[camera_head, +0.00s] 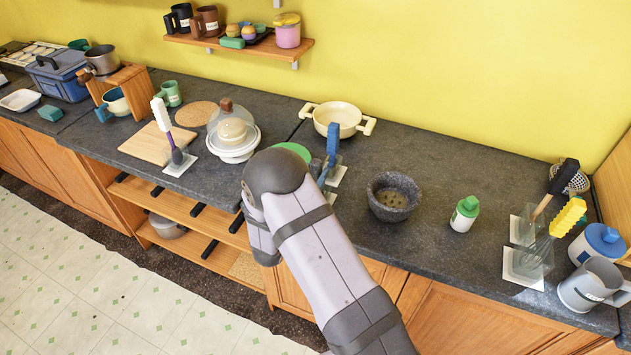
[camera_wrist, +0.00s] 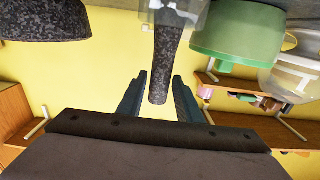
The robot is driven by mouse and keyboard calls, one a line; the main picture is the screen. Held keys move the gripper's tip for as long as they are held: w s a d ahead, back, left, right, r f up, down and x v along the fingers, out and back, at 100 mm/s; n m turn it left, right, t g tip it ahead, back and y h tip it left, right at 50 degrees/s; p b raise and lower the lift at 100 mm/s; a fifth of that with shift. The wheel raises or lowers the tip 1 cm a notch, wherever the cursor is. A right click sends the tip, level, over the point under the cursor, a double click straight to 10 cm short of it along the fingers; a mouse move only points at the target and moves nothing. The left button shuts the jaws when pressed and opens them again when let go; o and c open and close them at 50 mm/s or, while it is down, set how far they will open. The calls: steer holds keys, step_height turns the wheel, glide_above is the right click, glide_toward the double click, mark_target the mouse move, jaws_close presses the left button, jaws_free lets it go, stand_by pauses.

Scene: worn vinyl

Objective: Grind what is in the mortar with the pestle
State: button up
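The dark grey stone mortar (camera_head: 392,215) stands on the counter right of my arm, with small tan bits inside it. It also shows at the upper left of the wrist view (camera_wrist: 42,24). The grey stone pestle (camera_wrist: 168,45) stands in a clear holder (camera_wrist: 187,16) between the mortar and a green bowl. My gripper (camera_wrist: 160,74) is open, with one finger on each side of the pestle in the picture and gaps visible. In the head view my arm hides most of the gripper; a blue part (camera_head: 333,142) beside the holder looks like a finger.
A cream pot (camera_head: 339,117) stands behind, near the wall. A green-capped jar (camera_head: 464,213) is right of the mortar. A cake dome (camera_head: 233,131) stands left of my arm. Utensils in holders and a grey mug (camera_head: 589,285) crowd the right end. Counter between jar and utensils is clear.

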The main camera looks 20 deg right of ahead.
jaws_close()
step_height(320, 180, up, 9)
steer(key=p, duration=0.6)
